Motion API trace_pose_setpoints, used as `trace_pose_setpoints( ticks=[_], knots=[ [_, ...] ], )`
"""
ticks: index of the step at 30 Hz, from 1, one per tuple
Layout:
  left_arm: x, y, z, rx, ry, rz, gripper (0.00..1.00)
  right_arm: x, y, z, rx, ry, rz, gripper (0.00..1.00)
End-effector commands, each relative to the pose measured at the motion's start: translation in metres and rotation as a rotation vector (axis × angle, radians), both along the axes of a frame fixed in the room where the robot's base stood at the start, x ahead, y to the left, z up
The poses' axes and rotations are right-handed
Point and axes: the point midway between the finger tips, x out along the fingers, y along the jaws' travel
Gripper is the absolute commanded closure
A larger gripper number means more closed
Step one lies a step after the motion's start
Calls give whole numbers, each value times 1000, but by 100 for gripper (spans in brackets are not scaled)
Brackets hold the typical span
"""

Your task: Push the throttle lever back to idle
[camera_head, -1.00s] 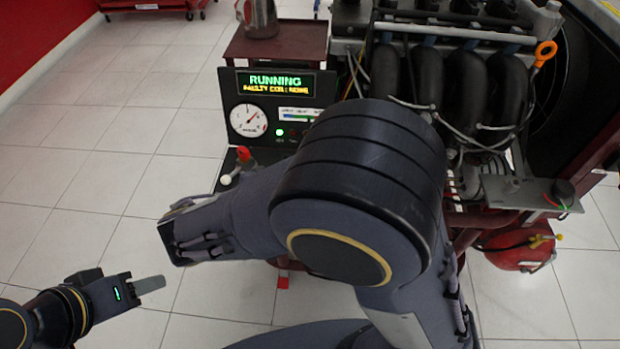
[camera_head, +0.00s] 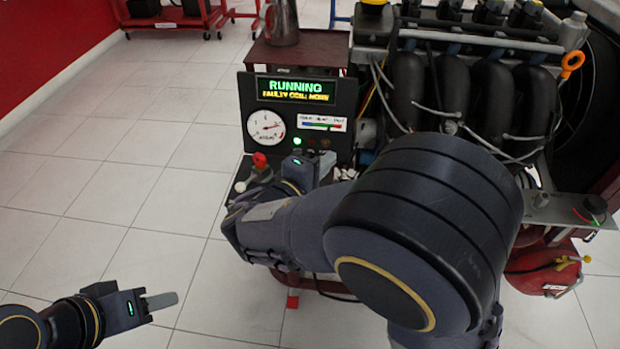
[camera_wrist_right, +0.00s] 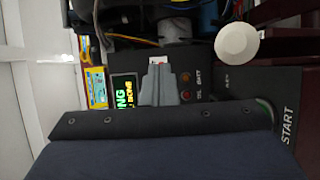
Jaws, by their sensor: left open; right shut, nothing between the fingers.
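A white ball knob (camera_head: 240,187) and a red knob (camera_head: 259,160) stand at the left front of the control console (camera_head: 246,95); I cannot tell for sure which belongs to the throttle lever. In the right wrist view, a white round knob (camera_wrist_right: 239,43) is at the upper right, apart from the fingers. My right gripper (camera_head: 323,166) is shut and empty in front of the console's lower face; its grey fingers show in the wrist view (camera_wrist_right: 160,84). The right arm hides part of the console. My left gripper (camera_head: 158,301) is open, low at the left, over the floor.
The console screen (camera_head: 295,90) reads RUNNING above a round gauge (camera_head: 266,130). A metal jug (camera_head: 282,22) stands on top. The engine (camera_head: 450,85) fills the upper right, with a red tank (camera_head: 545,268) below it. Tiled floor at the left is clear.

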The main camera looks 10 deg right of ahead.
Motion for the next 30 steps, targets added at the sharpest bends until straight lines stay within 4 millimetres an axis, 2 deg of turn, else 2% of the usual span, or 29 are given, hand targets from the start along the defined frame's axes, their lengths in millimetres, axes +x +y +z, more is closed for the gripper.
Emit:
trace_pose_setpoints(
  ticks=[7, 30],
  knots=[
    [0, 0, -4, 0, 0, 0, 55, 11, -10, -2, 1, 0, 0, 100],
    [0, 0, -3, 0, 0, 0, 55, 11, -10, -2, 1, 0, 0, 100]
  ],
)
